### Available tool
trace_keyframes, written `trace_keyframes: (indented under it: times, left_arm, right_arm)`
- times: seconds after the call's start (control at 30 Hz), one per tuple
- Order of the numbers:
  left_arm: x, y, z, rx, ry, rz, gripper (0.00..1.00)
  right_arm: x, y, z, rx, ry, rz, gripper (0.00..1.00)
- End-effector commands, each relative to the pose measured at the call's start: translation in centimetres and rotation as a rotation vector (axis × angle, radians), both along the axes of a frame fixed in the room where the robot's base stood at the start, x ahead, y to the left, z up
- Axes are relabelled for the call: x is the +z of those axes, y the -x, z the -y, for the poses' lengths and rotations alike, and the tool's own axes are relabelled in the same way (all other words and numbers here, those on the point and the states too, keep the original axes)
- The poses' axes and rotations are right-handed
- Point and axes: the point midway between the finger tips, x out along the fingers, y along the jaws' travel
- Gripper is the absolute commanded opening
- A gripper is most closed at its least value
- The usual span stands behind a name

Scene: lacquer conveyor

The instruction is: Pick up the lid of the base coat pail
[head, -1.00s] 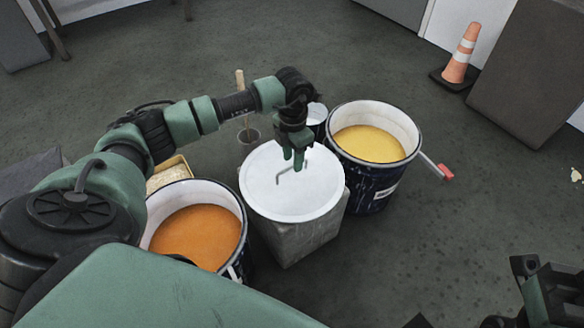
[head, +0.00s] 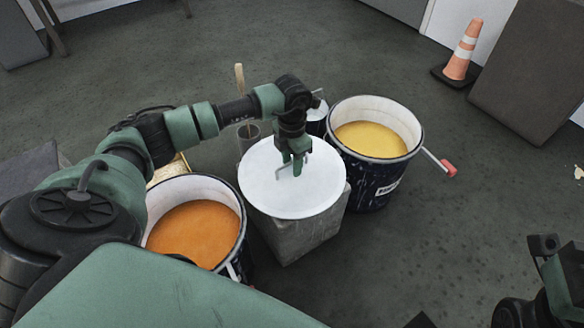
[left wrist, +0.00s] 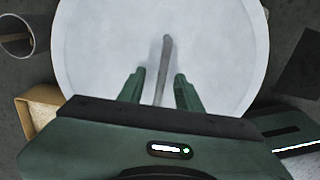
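A round white lid (head: 262,200) lies flat on a grey block (head: 295,240) between two open pails. A thin grey bent handle (head: 279,174) stands up from its middle. My left gripper (head: 296,170) points down over the lid, at the handle. In the left wrist view its green fingers (left wrist: 158,76) are apart, one on each side of the handle (left wrist: 164,60), with gaps visible. One pail (head: 236,245) holds orange paint, the other (head: 376,185) yellow; I cannot tell which is the base coat pail. My right arm shows only partly at the lower right; its fingers are unclear.
A grey cup with a wooden stick (head: 241,90) and a small dark can (head: 317,120) stand behind the lid. A red-ended handle (head: 449,168) juts out beside the yellow pail. An orange cone (head: 463,50) stands far right. The floor at right is mostly clear.

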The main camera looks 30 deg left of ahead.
Motion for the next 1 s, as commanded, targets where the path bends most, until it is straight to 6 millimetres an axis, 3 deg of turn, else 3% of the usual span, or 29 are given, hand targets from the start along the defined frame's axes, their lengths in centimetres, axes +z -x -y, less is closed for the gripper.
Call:
trace_keyframes:
  times: [0.27, 0.3, 0.4, 0.43, 1.0]
  left_arm:
    - [-0.1, 0.01, 0.01, 0.0, 0.0, -0.001, 0.35]
    - [-0.1, 0.02, 0.0, 0.0, 0.0, -0.001, 0.32]
    - [-0.1, 0.02, 0.0, 0.0, 0.0, -0.001, 0.04]
    - [-0.1, 0.02, 0.0, 0.0, 0.0, -0.001, 0.0]
    - [-0.09, 0.03, -0.01, 0.0, 0.0, -0.001, 0.0]
  right_arm:
    - [-0.02, -0.02, 0.0, 0.0, 0.0, -0.001, 0.36]
    - [-0.02, -0.02, 0.0, 0.0, 0.0, -0.001, 0.36]
    - [-0.02, -0.02, 0.0, 0.0, 0.0, -0.001, 0.36]
    - [-0.02, -0.02, 0.0, 0.0, 0.0, -0.001, 0.36]
    - [-0.03, -0.02, 0.02, 0.0, -0.001, -0.001, 0.36]
